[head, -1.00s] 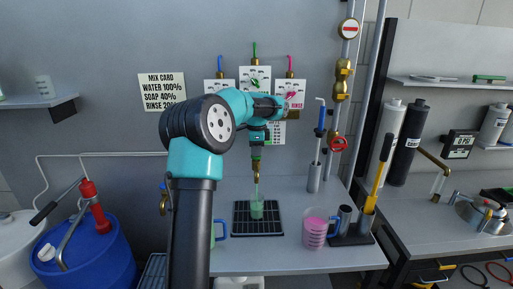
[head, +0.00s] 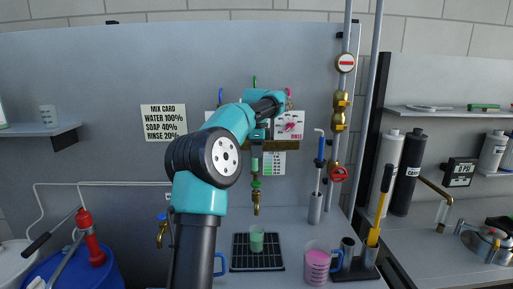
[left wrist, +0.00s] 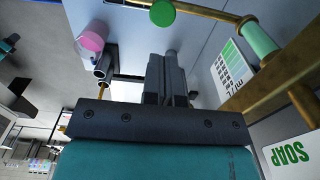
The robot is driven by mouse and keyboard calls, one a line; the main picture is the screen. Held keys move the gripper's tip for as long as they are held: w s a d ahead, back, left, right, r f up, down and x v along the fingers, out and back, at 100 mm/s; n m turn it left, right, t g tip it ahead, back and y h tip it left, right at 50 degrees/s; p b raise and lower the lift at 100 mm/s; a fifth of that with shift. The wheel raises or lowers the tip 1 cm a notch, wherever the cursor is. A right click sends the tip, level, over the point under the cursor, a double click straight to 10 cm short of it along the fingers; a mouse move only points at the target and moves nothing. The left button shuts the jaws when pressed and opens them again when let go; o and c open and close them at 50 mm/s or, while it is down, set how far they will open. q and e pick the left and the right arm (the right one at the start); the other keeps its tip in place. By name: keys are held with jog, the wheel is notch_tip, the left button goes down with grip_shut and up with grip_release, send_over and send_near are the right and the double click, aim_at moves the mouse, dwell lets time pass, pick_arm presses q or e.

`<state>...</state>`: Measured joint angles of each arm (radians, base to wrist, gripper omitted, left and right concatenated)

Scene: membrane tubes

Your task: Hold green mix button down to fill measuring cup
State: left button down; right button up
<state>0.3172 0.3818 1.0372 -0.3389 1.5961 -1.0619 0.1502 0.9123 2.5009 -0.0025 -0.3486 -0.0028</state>
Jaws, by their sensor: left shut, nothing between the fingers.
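The measuring cup (head: 257,242) stands upright on a black grated tray (head: 238,264) under the brass spout (head: 256,208) and holds green liquid. No stream shows between spout and cup. A green round button (left wrist: 162,12) shows in the left wrist view; a green part (head: 255,184) also shows above the spout in the head view. My left gripper (left wrist: 170,56) is shut and empty, apart from the green button. In the head view my left gripper (head: 262,126) is partly hidden by its own forearm, in front of the wall panels above the spout. My right gripper is not in view.
A cup of pink liquid (head: 317,264) stands right of the tray; it also shows in the left wrist view (left wrist: 92,42). A mix card (head: 163,122) hangs on the wall. A brass pipe with a red valve (head: 338,174) rises at right. A blue drum (head: 70,268) stands at left.

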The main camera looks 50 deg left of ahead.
pick_arm(q)
jog(key=shift+r, duration=1)
